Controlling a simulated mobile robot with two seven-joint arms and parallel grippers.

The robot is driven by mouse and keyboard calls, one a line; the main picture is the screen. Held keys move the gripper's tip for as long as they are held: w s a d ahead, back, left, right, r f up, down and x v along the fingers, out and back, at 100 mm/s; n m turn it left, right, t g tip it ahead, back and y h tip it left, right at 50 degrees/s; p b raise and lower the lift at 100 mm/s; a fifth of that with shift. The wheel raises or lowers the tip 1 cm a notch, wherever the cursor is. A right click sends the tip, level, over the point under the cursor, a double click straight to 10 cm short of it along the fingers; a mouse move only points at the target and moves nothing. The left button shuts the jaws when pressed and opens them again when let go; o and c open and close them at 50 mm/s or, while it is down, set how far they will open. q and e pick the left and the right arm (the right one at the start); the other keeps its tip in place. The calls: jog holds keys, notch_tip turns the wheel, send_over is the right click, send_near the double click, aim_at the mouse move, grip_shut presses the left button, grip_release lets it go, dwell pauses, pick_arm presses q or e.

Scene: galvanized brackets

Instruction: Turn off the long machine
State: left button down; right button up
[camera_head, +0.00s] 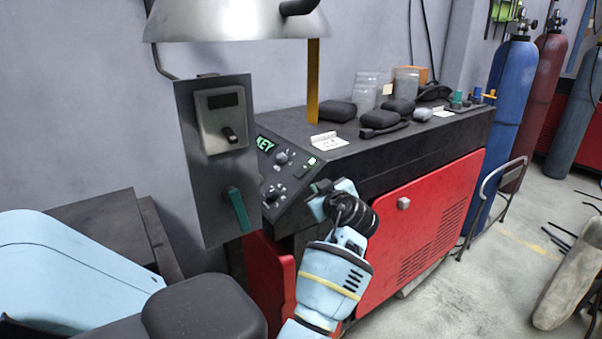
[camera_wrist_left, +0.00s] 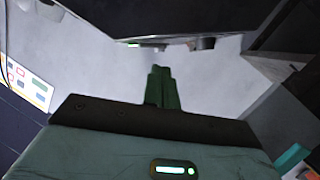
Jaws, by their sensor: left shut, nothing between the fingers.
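The long machine (camera_head: 440,142) has a black top and red doors. My right gripper is not in view.
A metal hood (camera_head: 235,22) is above. Jars and dark items lie on the machine top.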

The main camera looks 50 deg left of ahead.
pick_arm(q)
jog(key=r+n, duration=0.1)
jog(key=a+r+n+g, duration=0.1)
jog(key=r, duration=0.1)
jog(key=s+r+n+g, duration=0.1)
jog(key=r, duration=0.1)
jog(key=shift+a+r+n+y, duration=0.1)
jog(key=shift+a+n+y, duration=0.2)
jog(key=shift+a+y, duration=0.1)
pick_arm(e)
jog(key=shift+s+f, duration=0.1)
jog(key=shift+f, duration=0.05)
